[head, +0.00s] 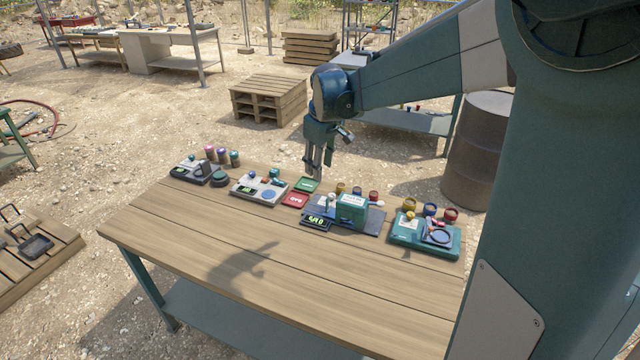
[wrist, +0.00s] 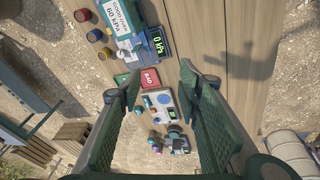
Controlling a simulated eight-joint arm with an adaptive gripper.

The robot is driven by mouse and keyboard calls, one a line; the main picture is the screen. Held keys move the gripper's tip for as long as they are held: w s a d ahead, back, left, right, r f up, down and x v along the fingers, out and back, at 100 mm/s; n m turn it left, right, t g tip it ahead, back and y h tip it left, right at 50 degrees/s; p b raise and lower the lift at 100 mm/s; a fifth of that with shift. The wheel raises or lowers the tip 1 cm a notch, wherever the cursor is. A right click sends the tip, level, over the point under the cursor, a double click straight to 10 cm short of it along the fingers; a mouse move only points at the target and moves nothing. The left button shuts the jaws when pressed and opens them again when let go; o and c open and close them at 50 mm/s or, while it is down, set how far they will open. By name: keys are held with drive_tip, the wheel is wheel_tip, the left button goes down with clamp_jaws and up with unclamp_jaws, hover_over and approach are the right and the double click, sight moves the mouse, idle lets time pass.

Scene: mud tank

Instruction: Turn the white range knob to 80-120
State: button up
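My gripper (head: 313,170) hangs over the back of the wooden workbench, fingers pointing down. In the wrist view my gripper (wrist: 159,72) is open, with a wide empty gap between its fingers. A light-grey instrument (head: 259,188) with a blue disc and a lit display stands left of the gripper. In the wrist view this instrument (wrist: 185,101) lies between the fingers, lower down, with small knob-like parts on it. A green box instrument (head: 351,208) with a lit display stands right of the gripper. I cannot tell for sure which part is the white range knob; no range marks are readable.
A red card marked BAD (wrist: 151,79) and a green card (head: 306,185) lie between the instruments. A dark instrument (head: 195,171) is at the left, a green one (head: 425,236) at the right. Several small coloured jars stand behind. The workbench front (head: 250,275) is clear.

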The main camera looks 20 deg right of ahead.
drive_tip(key=w+d+f+n+g+p, duration=0.1)
drive_tip(key=w+d+f, duration=0.25)
drive_tip(key=w, duration=0.25)
drive_tip(key=w+d+f+n, duration=0.1)
drive_tip(key=w+d+f, duration=0.2)
drive_tip(key=w+f, duration=0.2)
drive_tip(key=n+g+p, duration=0.1)
drive_tip(key=g, duration=0.1)
approach(332, 195)
drive_tip(key=shift+s, duration=0.1)
drive_tip(key=shift+d+f+n, duration=0.15)
drive_tip(key=shift+f+n, duration=0.15)
drive_tip(key=shift+f, duration=0.05)
drive_tip(key=shift+f, duration=3.9)
drive_tip(key=c, duration=0.9)
